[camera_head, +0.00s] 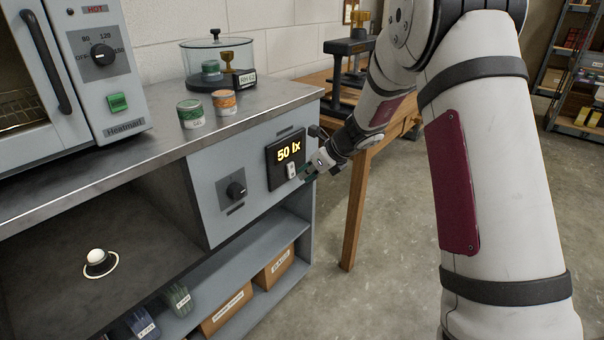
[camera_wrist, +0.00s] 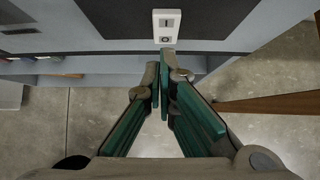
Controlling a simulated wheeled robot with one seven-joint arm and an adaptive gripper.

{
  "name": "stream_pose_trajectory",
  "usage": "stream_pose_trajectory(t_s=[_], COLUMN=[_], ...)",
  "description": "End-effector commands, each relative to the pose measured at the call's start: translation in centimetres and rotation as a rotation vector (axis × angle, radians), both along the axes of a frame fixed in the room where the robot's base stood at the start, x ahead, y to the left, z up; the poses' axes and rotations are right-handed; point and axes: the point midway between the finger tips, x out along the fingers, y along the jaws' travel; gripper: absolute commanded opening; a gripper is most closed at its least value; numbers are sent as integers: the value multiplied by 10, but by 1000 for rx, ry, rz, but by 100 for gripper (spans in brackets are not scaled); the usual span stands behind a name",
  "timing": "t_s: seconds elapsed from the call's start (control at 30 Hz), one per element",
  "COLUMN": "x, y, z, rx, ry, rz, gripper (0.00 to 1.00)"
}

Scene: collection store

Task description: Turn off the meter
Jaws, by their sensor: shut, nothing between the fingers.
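The meter (camera_head: 285,154) is a dark display on the grey cabinet front, lit with "50 lx" in yellow. Its small white switch (camera_head: 292,171) sits at the display's lower right. In the wrist view the switch (camera_wrist: 166,25) is a white plate with a line mark above and a round mark below. My gripper (camera_head: 308,174) is shut and empty, close by the switch. In the wrist view its green-padded fingertips (camera_wrist: 164,68) are just below the switch plate. Whether they touch the cabinet front cannot be told.
A dark knob (camera_head: 235,189) is on the panel left of the meter. The counter (camera_head: 160,145) above bears an oven (camera_head: 70,70), two small tins and a glass vessel (camera_head: 217,65). A wooden table (camera_head: 352,215) stands behind my arm.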

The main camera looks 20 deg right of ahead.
Motion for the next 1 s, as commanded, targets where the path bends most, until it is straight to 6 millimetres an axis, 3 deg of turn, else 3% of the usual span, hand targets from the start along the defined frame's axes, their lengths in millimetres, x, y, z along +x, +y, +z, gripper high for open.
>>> stream_pose_trajectory(t_s=[0.07,0.3,0.5,1.0], x=[-3,-30,-45,-52], y=[-11,-28,-40,-44], z=[4,50,74,83], rx=[0,0,0,0], ry=[0,-2,-1,0], rz=[-3,-1,-2,0], gripper=[0,0,0,0])
